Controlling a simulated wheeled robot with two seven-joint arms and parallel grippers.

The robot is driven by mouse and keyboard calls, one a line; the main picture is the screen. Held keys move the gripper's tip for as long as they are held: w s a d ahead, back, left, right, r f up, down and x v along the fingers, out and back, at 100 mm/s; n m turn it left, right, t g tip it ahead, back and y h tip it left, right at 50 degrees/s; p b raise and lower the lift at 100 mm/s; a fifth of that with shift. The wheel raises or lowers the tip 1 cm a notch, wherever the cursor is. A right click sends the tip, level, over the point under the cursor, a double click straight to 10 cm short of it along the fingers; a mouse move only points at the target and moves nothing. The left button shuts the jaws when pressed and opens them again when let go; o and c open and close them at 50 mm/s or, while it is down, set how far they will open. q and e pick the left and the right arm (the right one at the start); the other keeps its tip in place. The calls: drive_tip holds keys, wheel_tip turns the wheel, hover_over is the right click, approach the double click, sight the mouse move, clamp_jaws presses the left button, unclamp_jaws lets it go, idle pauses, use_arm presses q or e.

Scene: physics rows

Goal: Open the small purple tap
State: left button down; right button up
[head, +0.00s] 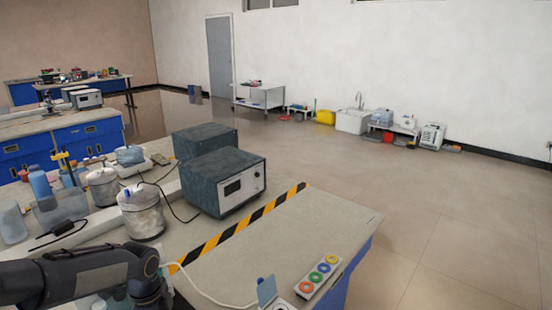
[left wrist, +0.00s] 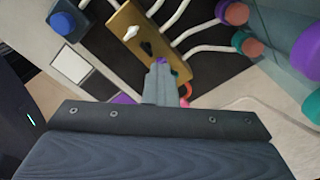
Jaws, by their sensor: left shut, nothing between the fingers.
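In the left wrist view, a small purple piece (left wrist: 160,60), which looks like the small purple tap, shows right at the fingertips of my left gripper (left wrist: 160,68). The fingers are shut with nothing between them and hide most of it; I cannot tell if they touch it or how it is turned. It sits at the lower end of a brass plate (left wrist: 166,32), which also bears a white tap (left wrist: 131,31) and a dark tap (left wrist: 147,47). In the head view my left arm comes in at the lower left, its fingers out of sight. My right gripper is not in view.
White tubes (left wrist: 208,48) run from the plate towards purple and teal round knobs (left wrist: 233,14) at the right. A blue knob (left wrist: 62,24) is at the upper left. In the head view, grey boxes (head: 226,180), a steel pot (head: 142,210) and a coloured-ring strip (head: 318,276) stand on the bench.

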use_arm(q)
drive_tip(key=n, duration=0.3)
drive_tip(key=shift+f+b, duration=0.1)
drive_tip(key=shift+b, duration=0.3)
drive_tip(key=shift+n, duration=0.9)
drive_tip(key=shift+n+b, duration=0.45)
drive_tip(key=shift+n, duration=0.75)
drive_tip(key=n, duration=0.4)
drive_tip(key=shift+n+b, duration=0.3)
drive_tip(key=c, duration=1.9)
unclamp_jaws()
drive_tip(key=shift+c, duration=0.2)
